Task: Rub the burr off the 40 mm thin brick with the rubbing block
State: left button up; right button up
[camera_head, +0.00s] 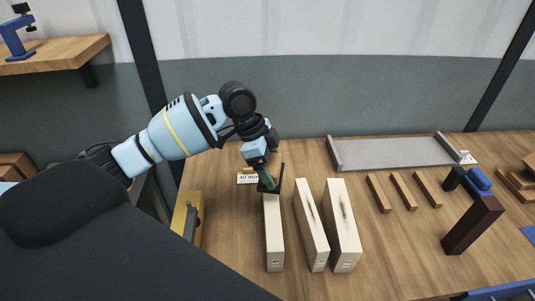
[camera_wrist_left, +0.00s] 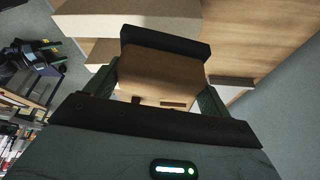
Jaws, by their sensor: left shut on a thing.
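Three long pale bricks lie side by side on the bench: a left one (camera_head: 274,235), a middle one (camera_head: 312,228) and a right one (camera_head: 343,228). A "40 MM" label (camera_head: 247,178) lies behind the left one; I cannot read the marks on the brick ends. My left gripper (camera_head: 269,182) points down at the far end of the left brick. It is shut on a dark block, apparently the rubbing block (camera_wrist_left: 165,41), seen between its fingers in the left wrist view. I cannot tell whether block and brick touch. My right gripper is not in view.
A grey tray (camera_head: 390,154) lies at the back. Several brown strips (camera_head: 403,191) lie right of the bricks. A dark red-brown block (camera_head: 472,225) with a blue-topped piece (camera_head: 480,181) stands further right. A yellow object (camera_head: 187,218) is at the left edge.

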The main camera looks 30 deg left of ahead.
pick_arm(q)
jog(key=shift+s+r, duration=0.1)
jog(key=shift+r, duration=1.6)
